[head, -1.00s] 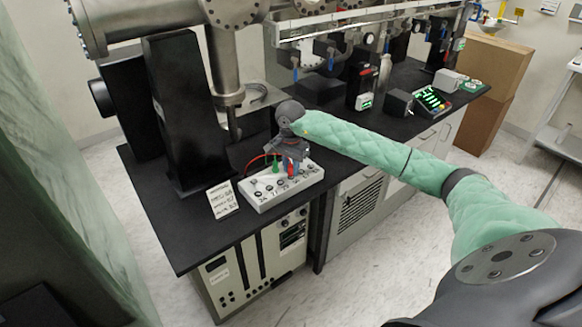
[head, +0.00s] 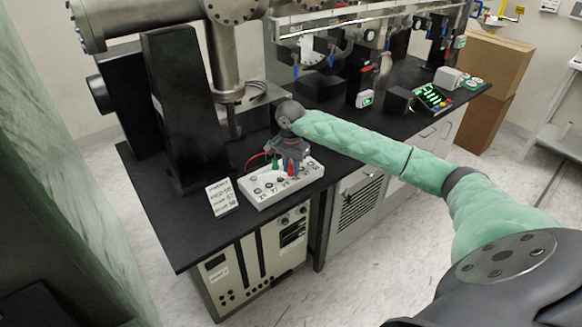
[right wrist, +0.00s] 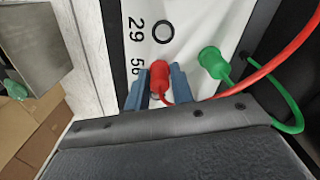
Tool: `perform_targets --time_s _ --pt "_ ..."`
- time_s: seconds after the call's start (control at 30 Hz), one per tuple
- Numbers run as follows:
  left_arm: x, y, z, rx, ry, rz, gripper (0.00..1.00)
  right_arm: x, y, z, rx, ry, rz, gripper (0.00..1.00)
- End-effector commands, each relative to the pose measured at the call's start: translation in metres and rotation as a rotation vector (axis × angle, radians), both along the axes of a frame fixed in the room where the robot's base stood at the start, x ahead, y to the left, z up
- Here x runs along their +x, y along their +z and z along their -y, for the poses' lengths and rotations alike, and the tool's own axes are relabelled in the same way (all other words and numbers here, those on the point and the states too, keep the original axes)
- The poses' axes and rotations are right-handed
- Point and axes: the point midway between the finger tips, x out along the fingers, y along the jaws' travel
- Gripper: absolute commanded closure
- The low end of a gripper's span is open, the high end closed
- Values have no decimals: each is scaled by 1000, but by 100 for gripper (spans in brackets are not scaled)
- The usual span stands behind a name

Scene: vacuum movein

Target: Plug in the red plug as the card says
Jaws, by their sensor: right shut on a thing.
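The red plug (right wrist: 159,76) stands between the two blue fingers of my right gripper (right wrist: 159,90), which is shut on it. In the head view the gripper (head: 291,163) is over the white socket box (head: 262,198), with the red plug (head: 291,168) below it. The plug is close to the box's face beside a label that looks like 56. I cannot tell whether it is seated. An open socket ring marked 29 (right wrist: 163,32) is near it. The white card (head: 222,197) stands left of the box; its text is too small to read surely. My left gripper is out of view.
A green plug (right wrist: 210,58) with a green cable sits in the box beside the red one. The red cable (right wrist: 270,68) runs off to the right. A tall black block (head: 178,110) stands behind the card. The black bench top (head: 185,235) is clear at front left.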

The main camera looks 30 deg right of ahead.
Motion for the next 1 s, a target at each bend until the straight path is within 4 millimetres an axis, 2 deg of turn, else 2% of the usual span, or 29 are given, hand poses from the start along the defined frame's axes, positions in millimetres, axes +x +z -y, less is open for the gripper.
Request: perform_targets --time_s 0.03,0.07,0.1,0.17,0.2,0.57,1.0 --pt "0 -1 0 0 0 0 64 0 0 0 0 0 2 97" --pt "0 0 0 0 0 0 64 0 1 0 0 0 2 73" --pt "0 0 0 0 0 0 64 0 1 0 0 0 2 65" --pt "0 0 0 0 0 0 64 0 1 0 -1 0 1 53" --pt "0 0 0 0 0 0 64 0 1 0 -1 0 1 51" --pt "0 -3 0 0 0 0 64 1 4 0 0 0 2 51" --pt "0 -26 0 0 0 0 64 2 61 0 1 0 4 51"
